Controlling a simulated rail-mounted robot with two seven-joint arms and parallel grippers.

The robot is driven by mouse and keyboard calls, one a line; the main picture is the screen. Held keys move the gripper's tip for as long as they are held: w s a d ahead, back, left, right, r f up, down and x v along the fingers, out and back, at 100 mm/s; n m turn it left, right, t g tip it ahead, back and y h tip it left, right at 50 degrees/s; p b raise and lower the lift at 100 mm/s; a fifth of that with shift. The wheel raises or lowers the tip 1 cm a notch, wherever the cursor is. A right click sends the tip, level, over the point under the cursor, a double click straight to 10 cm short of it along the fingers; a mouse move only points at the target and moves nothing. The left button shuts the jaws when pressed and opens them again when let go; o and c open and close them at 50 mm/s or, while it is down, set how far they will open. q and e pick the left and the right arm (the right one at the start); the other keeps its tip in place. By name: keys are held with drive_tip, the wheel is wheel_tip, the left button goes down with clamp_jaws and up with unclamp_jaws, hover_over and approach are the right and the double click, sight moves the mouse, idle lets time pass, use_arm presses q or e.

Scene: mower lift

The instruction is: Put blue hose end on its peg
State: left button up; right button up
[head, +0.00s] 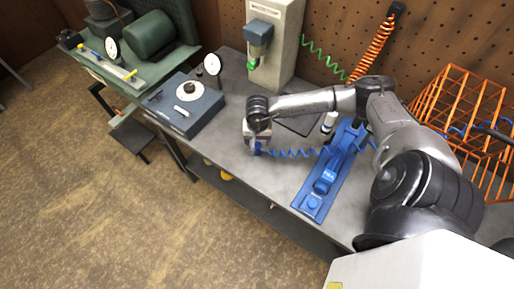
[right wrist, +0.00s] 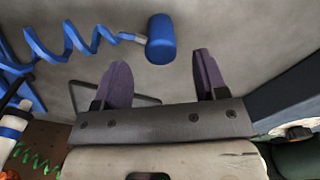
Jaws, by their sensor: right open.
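The blue hose end (right wrist: 161,39) is a short blue cylinder with a pale metal neck. In the right wrist view it lies just beyond and between the fingertips of my right gripper (right wrist: 162,60), which is open and empty. In the head view my right gripper (head: 256,143) points down over the bench's front part, with the blue hose end (head: 257,151) beside its tips. The blue coiled hose (head: 291,153) runs right to a blue tool base (head: 322,180). I cannot make out which peg is its own. My left gripper is out of view.
A grey box with a dial (head: 187,104) stands left on the bench (head: 226,133). A grey machine (head: 273,45) stands behind, before the pegboard (head: 335,28). Green (head: 322,60) and orange (head: 374,48) coiled hoses hang there. An orange wire rack (head: 462,105) is at right.

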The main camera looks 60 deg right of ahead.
sight(257, 144)
drive_tip(key=shift+a+f, duration=0.1)
drive_tip(key=shift+f, duration=2.85)
drive_tip(key=c, duration=1)
drive_tip(key=shift+c, duration=0.4)
drive_tip(key=shift+r, duration=0.2)
